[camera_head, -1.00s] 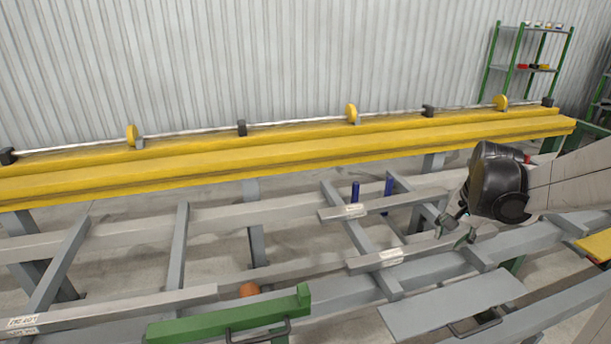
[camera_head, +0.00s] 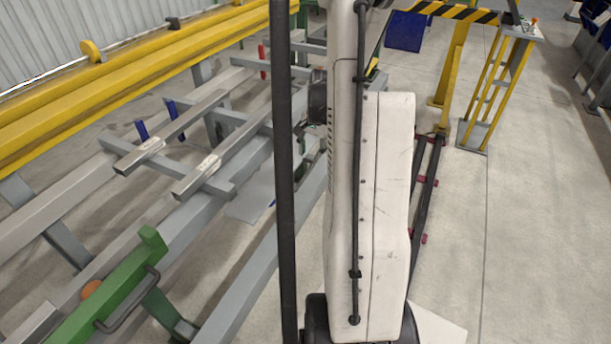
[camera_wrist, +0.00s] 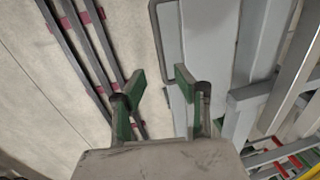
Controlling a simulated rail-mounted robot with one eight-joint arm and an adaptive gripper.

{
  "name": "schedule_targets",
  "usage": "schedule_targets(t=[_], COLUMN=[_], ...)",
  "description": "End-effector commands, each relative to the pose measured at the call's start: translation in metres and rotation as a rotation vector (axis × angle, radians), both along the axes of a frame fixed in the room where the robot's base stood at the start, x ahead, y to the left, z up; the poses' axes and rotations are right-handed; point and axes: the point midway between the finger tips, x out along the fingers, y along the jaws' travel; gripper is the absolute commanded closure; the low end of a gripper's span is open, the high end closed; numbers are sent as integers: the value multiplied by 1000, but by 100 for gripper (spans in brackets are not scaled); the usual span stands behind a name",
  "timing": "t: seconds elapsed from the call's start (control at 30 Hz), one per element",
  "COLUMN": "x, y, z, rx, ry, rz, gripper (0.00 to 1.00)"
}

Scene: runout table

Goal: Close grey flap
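The grey flap (camera_wrist: 208,40) is a flat grey panel in the wrist view, just beyond my fingers. Its dark bar handle (camera_wrist: 156,30) runs along its left edge. A pale grey plate beside the frame in the head view, partly behind my arm, looks like the same flap (camera_head: 252,196). My gripper (camera_wrist: 161,80) is open and empty, with green-padded fingertips apart. Its right finger overlaps the flap's handle side in the picture; I cannot tell whether it touches. In the head view my arm hides the gripper.
Grey frame beams (camera_head: 235,150) and a yellow beam (camera_head: 130,85) fill the left. Dark floor rails (camera_head: 428,190) lie right of my arm; open floor (camera_head: 540,230) extends beyond.

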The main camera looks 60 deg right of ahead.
Motion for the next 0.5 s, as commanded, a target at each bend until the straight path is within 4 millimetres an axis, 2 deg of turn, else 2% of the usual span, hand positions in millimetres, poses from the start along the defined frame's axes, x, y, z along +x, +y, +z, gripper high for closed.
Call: schedule_targets(t=[0.03,0.2,0.5], x=[2,7,14], y=[0,1,2], z=[-13,-45,-87], rx=[0,0,-1], ry=[0,0,0], rz=[1,2,1], gripper=[70,70,70])
